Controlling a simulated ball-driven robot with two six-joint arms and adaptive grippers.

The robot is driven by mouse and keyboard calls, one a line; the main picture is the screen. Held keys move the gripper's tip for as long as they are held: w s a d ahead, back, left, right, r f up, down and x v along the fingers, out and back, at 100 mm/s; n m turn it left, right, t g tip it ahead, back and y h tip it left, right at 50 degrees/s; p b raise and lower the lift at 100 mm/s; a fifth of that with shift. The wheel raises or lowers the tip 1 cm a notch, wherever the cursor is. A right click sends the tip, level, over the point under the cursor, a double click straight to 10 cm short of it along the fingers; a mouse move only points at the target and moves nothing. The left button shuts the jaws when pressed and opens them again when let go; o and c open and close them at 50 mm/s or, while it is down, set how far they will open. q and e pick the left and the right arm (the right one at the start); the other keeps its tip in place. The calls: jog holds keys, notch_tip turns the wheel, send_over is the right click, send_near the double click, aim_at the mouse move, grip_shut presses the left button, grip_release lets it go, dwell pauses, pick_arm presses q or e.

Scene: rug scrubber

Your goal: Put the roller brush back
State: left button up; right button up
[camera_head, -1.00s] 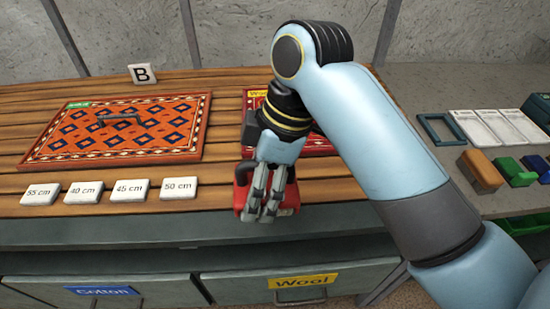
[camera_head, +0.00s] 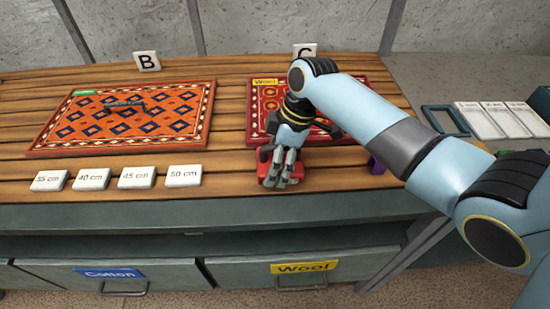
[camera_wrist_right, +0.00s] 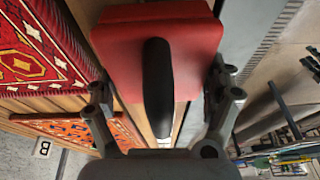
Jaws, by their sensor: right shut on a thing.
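My right gripper (camera_head: 279,181) is shut on a red tool (camera_head: 264,171) at the front edge of the slatted table, before the wool rug. In the right wrist view, the tool is a red block (camera_wrist_right: 190,35) with a black handle (camera_wrist_right: 157,85) between the fingers. I cannot tell whether it is the roller brush, or whether it touches the table. The red wool rug (camera_head: 258,122) lies by the C sign (camera_head: 304,50), partly hidden by my right arm. The orange rug (camera_head: 60,140) lies by the B sign (camera_head: 147,61). My left gripper is not in view.
A dark bar-shaped fitting (camera_head: 127,104) lies on the orange rug. Several white size labels (camera_head: 136,178) line the front left. Closed Cotton (camera_head: 110,273) and Wool (camera_head: 303,267) drawers are below. A frame (camera_head: 444,110) and white tiles stand right.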

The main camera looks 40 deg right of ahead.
jog(key=shift+f, duration=0.15)
jog(key=shift+s+f, duration=0.15)
jog(key=shift+f, duration=0.25)
jog(key=shift+s+f, duration=0.15)
jog(key=shift+s, duration=0.05)
jog(key=shift+c, duration=1.1)
jog(key=o, duration=1.2)
jog(key=shift+a+f+b, duration=0.1)
jog(key=shift+b, duration=0.2)
jog(key=shift+c, duration=0.2)
jog(key=shift+o, duration=0.5)
jog(key=shift+w, duration=0.3)
jog(key=v, duration=1.3)
jog(key=shift+w+r, duration=0.15)
jog(key=shift+r, duration=0.15)
